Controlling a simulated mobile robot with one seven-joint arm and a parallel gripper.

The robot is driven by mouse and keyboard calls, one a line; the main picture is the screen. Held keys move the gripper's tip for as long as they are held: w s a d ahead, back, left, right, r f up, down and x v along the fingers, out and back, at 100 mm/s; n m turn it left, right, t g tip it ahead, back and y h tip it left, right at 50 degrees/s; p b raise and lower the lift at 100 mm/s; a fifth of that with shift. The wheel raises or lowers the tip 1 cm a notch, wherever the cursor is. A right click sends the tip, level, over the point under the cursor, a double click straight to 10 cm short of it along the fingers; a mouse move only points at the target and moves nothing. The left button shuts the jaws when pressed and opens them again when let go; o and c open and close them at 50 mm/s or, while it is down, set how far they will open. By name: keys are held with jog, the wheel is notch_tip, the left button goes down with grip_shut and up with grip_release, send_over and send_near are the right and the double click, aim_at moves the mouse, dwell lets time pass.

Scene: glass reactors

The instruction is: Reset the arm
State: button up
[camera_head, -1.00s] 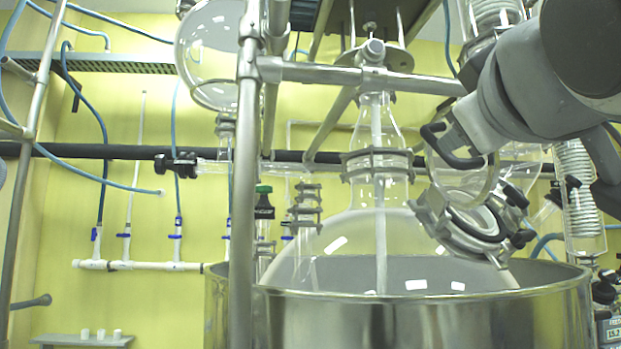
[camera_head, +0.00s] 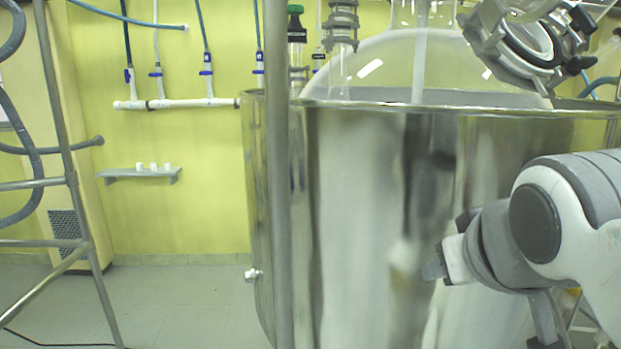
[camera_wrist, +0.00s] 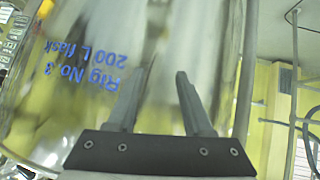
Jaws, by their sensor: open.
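My arm (camera_head: 560,220) reaches in from the right edge in the head view, in front of the large steel vessel (camera_head: 350,200). My gripper's end points left there, and its fingers are hard to make out. In the wrist view my gripper (camera_wrist: 158,90) shows two dark fingers spread apart with nothing between them. Behind the fingers is a shiny curved metal wall (camera_wrist: 60,110) with upside-down blue lettering reading "Rig No.3 200 L flask". I cannot tell the exact gap between the fingers and this wall.
A glass flask (camera_head: 385,65) sits in the vessel, with a metal clamp ring (camera_head: 525,45) at upper right. A vertical pole (camera_head: 280,200) stands before the vessel. A metal frame (camera_head: 65,150) stands at left. Floor (camera_head: 180,300) between them looks clear.

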jog(key=s+a+f+g+y, duration=0.1)
jog(key=s+a+f+g, duration=0.15)
jog(key=f, duration=0.45)
jog(key=s+a+f+g+y, duration=0.1)
jog(key=s+f+g, duration=0.1)
jog(key=s+f, duration=0.35)
notch_tip(320, 180, up, 11)
jog(key=w+p, duration=0.2)
jog(key=p, duration=1)
jog(key=shift+d+r+m+p, duration=0.2)
jog(key=shift+d+m+p, duration=0.1)
jog(key=shift+d+m, duration=0.1)
